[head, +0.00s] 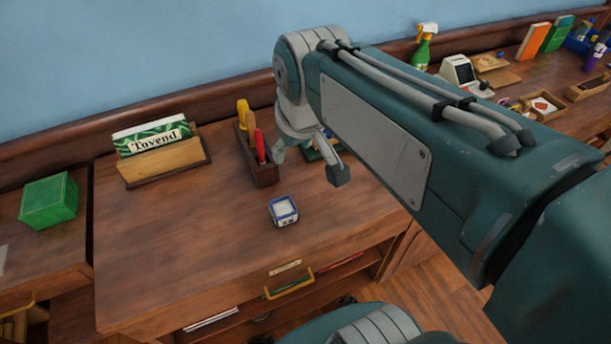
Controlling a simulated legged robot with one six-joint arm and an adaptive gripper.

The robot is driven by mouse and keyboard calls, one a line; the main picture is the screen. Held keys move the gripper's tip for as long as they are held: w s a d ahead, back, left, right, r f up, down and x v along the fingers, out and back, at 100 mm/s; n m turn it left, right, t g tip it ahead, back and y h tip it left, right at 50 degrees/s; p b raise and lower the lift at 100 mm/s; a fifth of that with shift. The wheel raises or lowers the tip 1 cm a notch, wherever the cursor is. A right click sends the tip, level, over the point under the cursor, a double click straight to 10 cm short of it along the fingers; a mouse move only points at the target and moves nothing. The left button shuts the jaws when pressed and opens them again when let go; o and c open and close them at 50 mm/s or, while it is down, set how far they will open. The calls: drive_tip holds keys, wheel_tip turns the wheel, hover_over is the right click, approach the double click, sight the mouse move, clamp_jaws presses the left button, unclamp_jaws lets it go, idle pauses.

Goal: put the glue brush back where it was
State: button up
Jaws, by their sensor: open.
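A narrow dark wooden holder (263,174) stands on the desk, with a yellow-handled tool (243,113) and a red-handled tool (260,146) upright in it. I cannot tell whether either is the glue brush. A small blue and white square pot (284,211) sits on the bare desk in front of the holder. My gripper (309,166) is open, its fingers spread just right of the holder. I see nothing held between them. A dark green item (318,153) lies partly hidden behind my gripper.
A wooden rack with a green "Tovend" packet (152,139) stands at the desk's back left, and a green box (49,201) farther left. A spray bottle (424,47) and a small machine (465,77) are at the back right. The desk's front left (180,245) is clear.

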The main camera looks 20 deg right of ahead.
drive_tip(key=s+f+m+t, duration=0.1)
drive_tip(key=s+f+m, duration=0.1)
drive_tip(key=s, duration=0.5)
drive_tip(key=shift+s+f, duration=0.25)
drive_tip(key=shift+f, duration=0.45)
idle(0.6)
